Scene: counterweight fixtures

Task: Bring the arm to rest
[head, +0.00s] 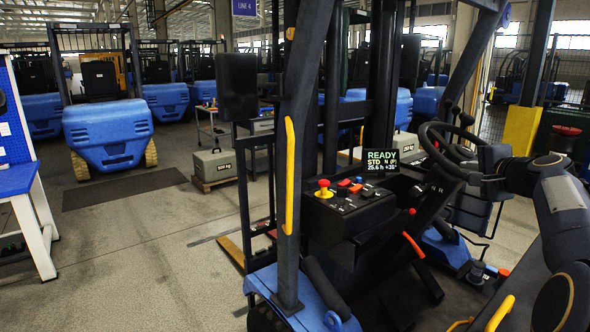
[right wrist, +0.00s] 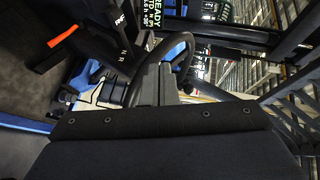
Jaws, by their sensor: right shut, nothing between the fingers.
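My right arm (head: 567,215) comes in from the right edge of the head view, bent at the elbow. My right gripper (head: 488,160) is shut and empty, just right of the forklift's black steering wheel (head: 450,152). I cannot tell whether it touches the rim. The wheel also shows in the right wrist view (right wrist: 187,58). The control console (head: 355,200) carries a red knob on a yellow base (head: 323,188), and its display (head: 381,161) reads READY. A lever with a red-orange handle (head: 413,244) stands below the console. My left gripper is not in view.
The forklift's dark pillar (head: 291,150) with a yellow grab bar (head: 289,175) stands left of the console. A grey weight box (head: 214,164) sits on a pallet. A blue-topped bench (head: 15,180) stands left. Floor between them is open.

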